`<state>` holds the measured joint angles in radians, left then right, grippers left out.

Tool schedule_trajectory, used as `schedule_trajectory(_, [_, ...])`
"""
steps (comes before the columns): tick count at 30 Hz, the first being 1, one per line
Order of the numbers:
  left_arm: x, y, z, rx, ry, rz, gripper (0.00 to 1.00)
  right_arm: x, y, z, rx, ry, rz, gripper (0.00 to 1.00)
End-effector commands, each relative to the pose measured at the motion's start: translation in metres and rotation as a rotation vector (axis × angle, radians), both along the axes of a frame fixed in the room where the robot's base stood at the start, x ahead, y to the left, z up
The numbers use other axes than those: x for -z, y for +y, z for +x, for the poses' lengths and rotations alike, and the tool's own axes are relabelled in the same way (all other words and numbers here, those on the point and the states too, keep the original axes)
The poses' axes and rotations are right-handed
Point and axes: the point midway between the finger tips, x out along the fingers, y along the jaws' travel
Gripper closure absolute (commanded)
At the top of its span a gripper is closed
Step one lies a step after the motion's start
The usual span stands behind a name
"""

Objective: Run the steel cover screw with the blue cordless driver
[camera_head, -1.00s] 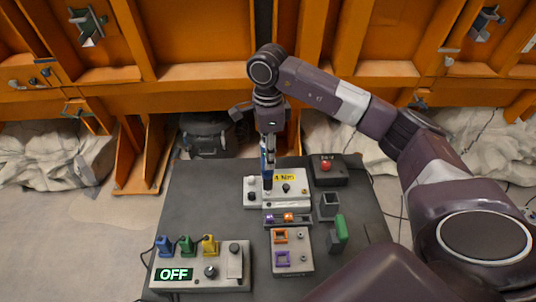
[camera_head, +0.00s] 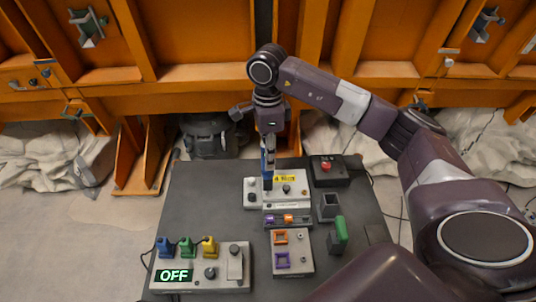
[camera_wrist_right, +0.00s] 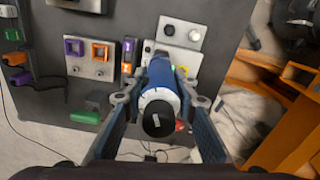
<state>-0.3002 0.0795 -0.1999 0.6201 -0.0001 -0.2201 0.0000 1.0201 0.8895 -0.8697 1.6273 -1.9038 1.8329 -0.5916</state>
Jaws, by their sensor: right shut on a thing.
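The blue cordless driver (camera_wrist_right: 160,85) is held upright, pointing down, between the fingers of my right gripper (camera_wrist_right: 160,100). In the head view the right gripper (camera_head: 268,150) hangs from above, with the driver (camera_head: 267,172) reaching down to the left part of the grey panel with a yellow label (camera_head: 296,200). The driver's tip is at or just above the panel; I cannot tell if it touches. The steel cover screw cannot be picked out, and the driver hides that spot. My left gripper is not in view.
On the dark table (camera_head: 200,211) stand a box with a red button (camera_head: 326,167), a grey open holder (camera_head: 328,206), a green block (camera_head: 341,229), a panel with orange and purple squares (camera_head: 293,266) and a control box reading OFF (camera_head: 225,278).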

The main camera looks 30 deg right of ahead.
Motion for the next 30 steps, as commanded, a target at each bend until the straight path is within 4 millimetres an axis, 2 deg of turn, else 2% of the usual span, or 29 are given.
schedule_trajectory(21, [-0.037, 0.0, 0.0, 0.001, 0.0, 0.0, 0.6, -0.058, 0.0, 0.001, 0.001, -0.004, 0.0, 1.0])
schedule_trajectory(30, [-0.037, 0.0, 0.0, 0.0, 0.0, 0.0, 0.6, -0.06, 0.0, 0.001, 0.001, -0.004, 0.0, 1.0])
